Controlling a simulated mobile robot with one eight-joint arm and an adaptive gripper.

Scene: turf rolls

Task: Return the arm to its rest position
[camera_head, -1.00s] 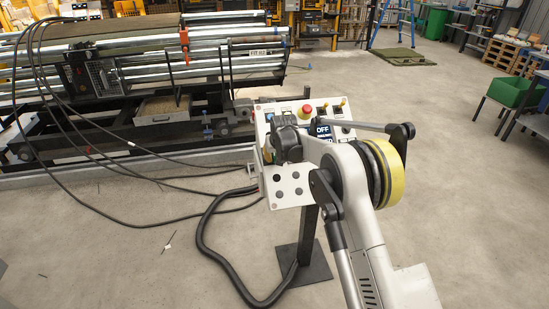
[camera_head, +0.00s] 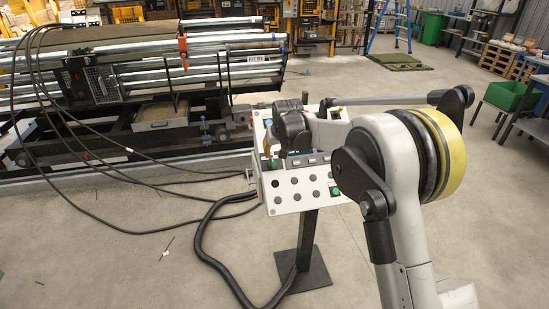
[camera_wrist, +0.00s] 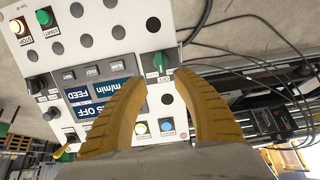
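My arm (camera_head: 400,165) reaches from the lower right toward a white control panel (camera_head: 283,203) on a dark stand. In the head view my wrist covers the panel's upper part and hides my fingers. In the wrist view my gripper (camera_wrist: 163,78) has two yellow fingers spread apart with nothing between them. Its fingertips point at the panel face (camera_wrist: 97,22). A green knob (camera_wrist: 160,62) shows just beyond the gap between the fingertips. I cannot tell how far the tips are from the panel.
A machine with long metal rollers (camera_head: 215,55) stands at the left behind the panel. Black cables (camera_head: 75,150) run across the floor to the panel. A green bin (camera_head: 510,96) on a bench and a blue ladder (camera_head: 403,25) are at the right. The floor right of my arm is clear.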

